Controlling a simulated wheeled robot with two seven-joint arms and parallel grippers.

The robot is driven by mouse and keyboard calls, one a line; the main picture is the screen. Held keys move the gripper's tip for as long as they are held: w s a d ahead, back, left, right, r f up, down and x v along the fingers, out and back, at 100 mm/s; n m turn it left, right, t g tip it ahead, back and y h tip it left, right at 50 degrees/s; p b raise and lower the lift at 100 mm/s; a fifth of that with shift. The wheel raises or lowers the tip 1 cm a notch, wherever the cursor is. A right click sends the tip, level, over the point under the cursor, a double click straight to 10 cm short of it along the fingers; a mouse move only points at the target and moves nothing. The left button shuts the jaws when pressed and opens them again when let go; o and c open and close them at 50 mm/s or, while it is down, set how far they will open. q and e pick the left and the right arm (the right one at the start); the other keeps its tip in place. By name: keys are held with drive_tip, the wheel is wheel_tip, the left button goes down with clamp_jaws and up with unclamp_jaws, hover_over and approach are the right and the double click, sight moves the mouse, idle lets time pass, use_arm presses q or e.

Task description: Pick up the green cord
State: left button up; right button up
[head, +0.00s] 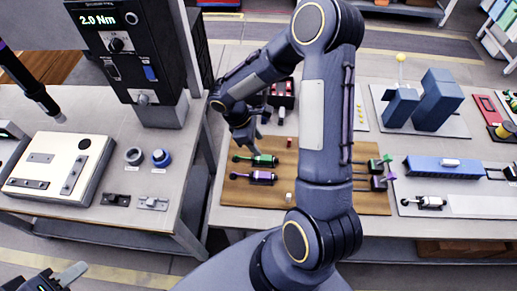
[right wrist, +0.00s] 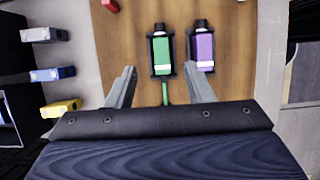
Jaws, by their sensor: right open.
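A green cord piece (head: 263,160) with black ends lies on the brown wooden board (head: 236,196), just above a similar purple piece (head: 262,177). In the right wrist view the green piece (right wrist: 162,55) lies ahead of the fingertips, left of the purple one (right wrist: 203,48). Its thin green tail (right wrist: 165,92) shows between my fingers. My right gripper (head: 247,137) is open and empty, close above the green piece; it also shows in the right wrist view (right wrist: 163,78). My left gripper (head: 62,276) is at the bottom left, partly cut off, away from the board.
Green-marked (head: 380,164) and purple-marked connectors (head: 380,182) sit at the board's right end, partly behind my right arm. A red block (head: 289,142) is near the board's back edge. A black torque tester (head: 140,50) stands on the left table.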

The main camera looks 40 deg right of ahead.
sight(264, 157)
drive_tip(key=b+x, duration=0.1)
drive_tip(key=x, duration=0.1)
drive_tip(key=b+x, duration=0.2)
drive_tip(key=x, duration=0.1)
drive_tip(key=b+x, duration=0.2)
drive_tip(key=x, duration=0.1)
drive_tip(key=shift+w+a+f, duration=0.2)
drive_tip(key=shift+w+a, duration=0.05)
drive_tip(key=shift+a, duration=0.15)
drive_tip(key=shift+r, duration=0.1)
drive_tip(key=shift+c, duration=0.2)
drive_tip(key=c, duration=1)
